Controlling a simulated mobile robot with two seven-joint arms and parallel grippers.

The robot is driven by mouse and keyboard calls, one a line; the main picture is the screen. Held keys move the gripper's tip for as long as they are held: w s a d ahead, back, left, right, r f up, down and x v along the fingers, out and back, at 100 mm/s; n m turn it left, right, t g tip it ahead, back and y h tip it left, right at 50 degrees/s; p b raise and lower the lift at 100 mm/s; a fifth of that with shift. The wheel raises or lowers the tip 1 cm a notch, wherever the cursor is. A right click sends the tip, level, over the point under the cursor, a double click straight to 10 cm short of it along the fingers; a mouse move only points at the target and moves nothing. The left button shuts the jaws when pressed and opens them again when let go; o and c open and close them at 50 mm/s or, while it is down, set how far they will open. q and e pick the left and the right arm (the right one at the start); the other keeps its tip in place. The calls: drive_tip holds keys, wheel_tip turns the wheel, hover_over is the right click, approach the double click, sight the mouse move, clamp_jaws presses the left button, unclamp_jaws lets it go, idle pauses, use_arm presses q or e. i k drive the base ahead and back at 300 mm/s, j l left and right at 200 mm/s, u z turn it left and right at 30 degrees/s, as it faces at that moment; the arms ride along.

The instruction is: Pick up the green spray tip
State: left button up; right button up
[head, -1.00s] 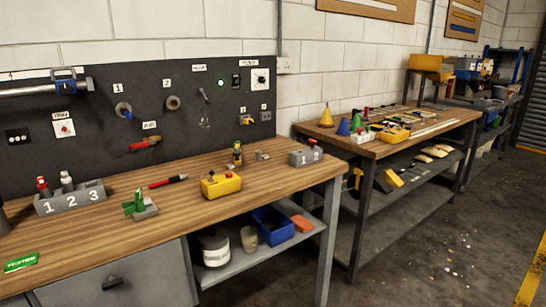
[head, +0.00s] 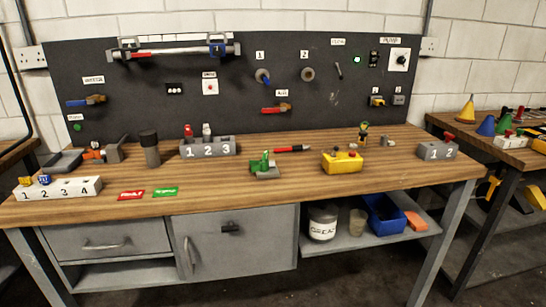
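Neither of my grippers shows in the head view.
A grey rack marked 1 2 3 (head: 208,149) stands left of the green piece, with a red-black pen (head: 292,149) behind and a yellow control box (head: 342,161) to the right. A white rack marked 1 to 4 (head: 58,188) sits far left. The front middle is clear.

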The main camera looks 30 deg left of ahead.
sight(265, 155)
drive_tip(key=i+u, duration=0.1)
drive_tip(key=u, duration=0.45)
drive_tip(key=i+l+u, duration=0.7)
drive_tip(key=l, duration=0.25)
drive_tip(key=i+l, duration=0.15)
drive_tip(key=l, duration=0.25)
drive_tip(key=i+u, duration=0.05)
